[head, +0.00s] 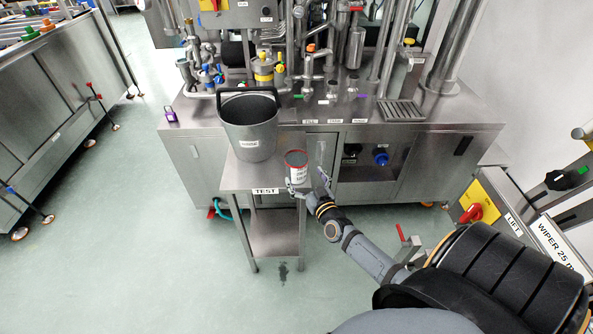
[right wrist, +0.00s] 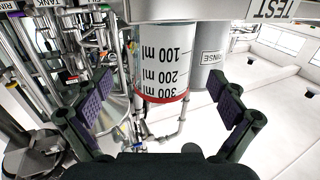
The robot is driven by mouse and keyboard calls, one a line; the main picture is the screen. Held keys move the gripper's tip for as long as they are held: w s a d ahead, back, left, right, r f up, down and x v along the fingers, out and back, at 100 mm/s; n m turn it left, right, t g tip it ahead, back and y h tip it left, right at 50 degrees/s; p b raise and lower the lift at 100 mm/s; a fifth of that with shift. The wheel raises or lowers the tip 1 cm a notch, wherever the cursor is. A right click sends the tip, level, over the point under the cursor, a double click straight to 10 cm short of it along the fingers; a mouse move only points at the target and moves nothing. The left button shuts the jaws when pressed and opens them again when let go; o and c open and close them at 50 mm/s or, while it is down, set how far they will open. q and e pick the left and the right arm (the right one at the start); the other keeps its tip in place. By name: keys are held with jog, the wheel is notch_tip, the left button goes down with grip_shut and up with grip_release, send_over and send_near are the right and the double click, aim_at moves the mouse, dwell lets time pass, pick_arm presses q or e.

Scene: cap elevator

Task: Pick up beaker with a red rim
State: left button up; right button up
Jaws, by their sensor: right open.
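The beaker with a red rim (head: 297,168) stands upright on the small steel table marked TEST (head: 236,178), near its right edge. My right gripper (head: 304,180) is open at the beaker's near side. In the right wrist view its two padded fingers (right wrist: 163,100) are spread to the left and right of the beaker, with gaps on both sides. My left gripper is not in view.
A large grey bucket (head: 249,133) stands on the table just left of the beaker; it also shows in the right wrist view (right wrist: 209,72). Behind is a steel machine (head: 450,128) with pipes and valves. The floor left of the table is clear.

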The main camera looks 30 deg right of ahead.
aim_at(293, 160)
jog(key=shift+w+d+b, duration=0.15)
jog(key=shift+w+b, duration=0.15)
jog(key=shift+w, duration=1.1)
jog(key=shift+w+d+b, duration=0.15)
jog(key=shift+w+b, duration=0.15)
jog(key=shift+w, duration=1.05)
jog(key=shift+s+r, duration=0.1)
jog(key=shift+s, duration=0.05)
jog(key=shift+c, duration=0.4)
jog(key=c, duration=1.2)
